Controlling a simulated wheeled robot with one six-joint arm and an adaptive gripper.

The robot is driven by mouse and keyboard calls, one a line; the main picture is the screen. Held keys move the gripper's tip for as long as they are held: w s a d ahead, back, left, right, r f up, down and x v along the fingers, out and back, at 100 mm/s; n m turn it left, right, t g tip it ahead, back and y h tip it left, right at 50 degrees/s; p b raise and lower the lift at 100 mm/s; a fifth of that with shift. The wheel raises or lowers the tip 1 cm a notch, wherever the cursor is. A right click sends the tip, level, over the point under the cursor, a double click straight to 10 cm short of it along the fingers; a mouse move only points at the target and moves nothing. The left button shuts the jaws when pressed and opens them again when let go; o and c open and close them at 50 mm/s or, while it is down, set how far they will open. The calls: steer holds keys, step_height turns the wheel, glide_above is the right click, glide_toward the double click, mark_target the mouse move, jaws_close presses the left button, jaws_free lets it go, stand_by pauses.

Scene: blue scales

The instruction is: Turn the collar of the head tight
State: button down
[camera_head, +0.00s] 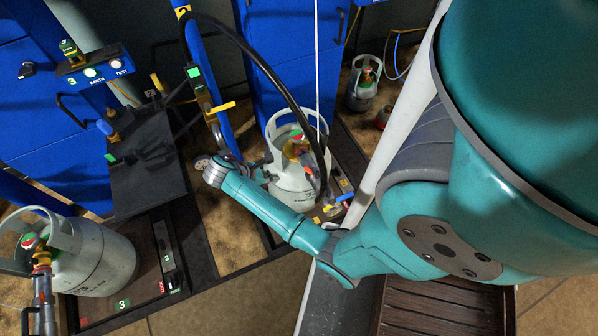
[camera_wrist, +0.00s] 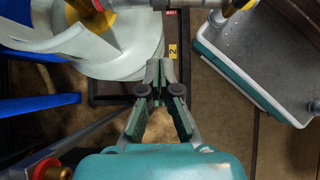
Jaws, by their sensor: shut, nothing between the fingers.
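A pale grey gas cylinder (camera_head: 290,185) stands upright on the middle scale, inside its ring-shaped guard. A filling head (camera_head: 321,182) with a black hose meets the brass valve (camera_head: 296,150) at its top; the collar is too small to make out clearly. In the wrist view the cylinder (camera_wrist: 125,62) fills the upper left, and part of the head (camera_wrist: 180,3) crosses the top edge, cut off. My gripper (camera_wrist: 160,82) is shut and empty, apart from the head and below it in that picture. In the head view my wrist hides the fingers, left of the cylinder.
A blue post (camera_head: 203,75) carrying the hose rises close to my wrist. Another cylinder (camera_head: 95,262) with its own head stands at the lower left, and a small one (camera_head: 361,90) at the back. Blue cabinets (camera_head: 280,35) stand behind. A brass-and-red fitting (camera_wrist: 50,170) shows in the wrist view.

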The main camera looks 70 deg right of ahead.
mark_target(308, 171)
steer(key=s+d+f, duration=0.5)
steer(key=s+d, duration=0.2)
steer(key=shift+s, duration=0.25)
stand_by(0.4)
steer(key=shift+d+r, duration=0.1)
steer(key=shift+r, duration=0.05)
